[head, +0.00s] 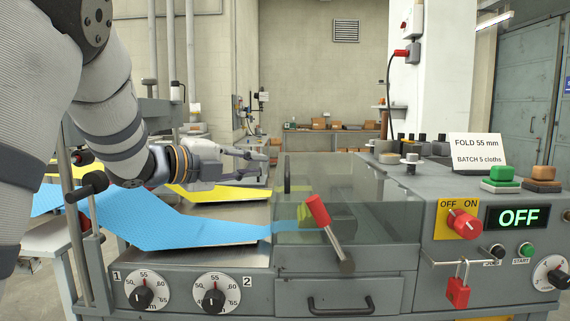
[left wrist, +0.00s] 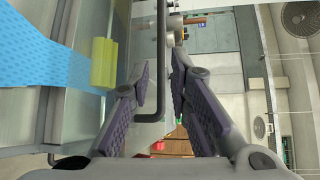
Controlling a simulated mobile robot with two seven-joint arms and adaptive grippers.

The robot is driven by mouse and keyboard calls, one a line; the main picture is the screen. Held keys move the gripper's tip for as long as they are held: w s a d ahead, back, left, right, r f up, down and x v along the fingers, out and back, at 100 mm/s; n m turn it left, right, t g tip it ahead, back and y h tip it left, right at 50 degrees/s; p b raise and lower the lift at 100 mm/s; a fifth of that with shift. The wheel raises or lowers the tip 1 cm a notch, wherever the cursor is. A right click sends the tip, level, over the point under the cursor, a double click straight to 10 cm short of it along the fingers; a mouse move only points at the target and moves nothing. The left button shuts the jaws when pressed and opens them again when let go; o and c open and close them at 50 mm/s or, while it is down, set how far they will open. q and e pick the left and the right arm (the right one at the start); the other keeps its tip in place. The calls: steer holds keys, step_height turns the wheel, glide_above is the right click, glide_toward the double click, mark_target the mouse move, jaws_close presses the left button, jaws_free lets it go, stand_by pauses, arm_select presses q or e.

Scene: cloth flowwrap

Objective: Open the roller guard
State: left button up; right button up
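The roller guard (head: 350,185) is a clear smoky box cover in the middle of the machine, and it looks closed. A dark upright handle bar (head: 287,172) shows at its left end. In the left wrist view, a black handle bar (left wrist: 161,60) appears in the space between my fingers; I cannot tell whether they touch it. My left gripper (head: 266,163) is just left of the guard, over the far side of the machine. Its fingers are apart in the left wrist view (left wrist: 163,70). My right gripper is not in view.
Blue cloth (head: 180,222) runs under the guard, with yellow cloth (head: 225,193) behind. A red-gripped lever (head: 318,210) stands in front of the guard.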

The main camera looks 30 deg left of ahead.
mark_target(287, 161)
arm_select(q)
steer(key=x, duration=1)
steer(key=shift+w+d, duration=0.2)
steer(key=shift+d, duration=0.15)
jaws_close()
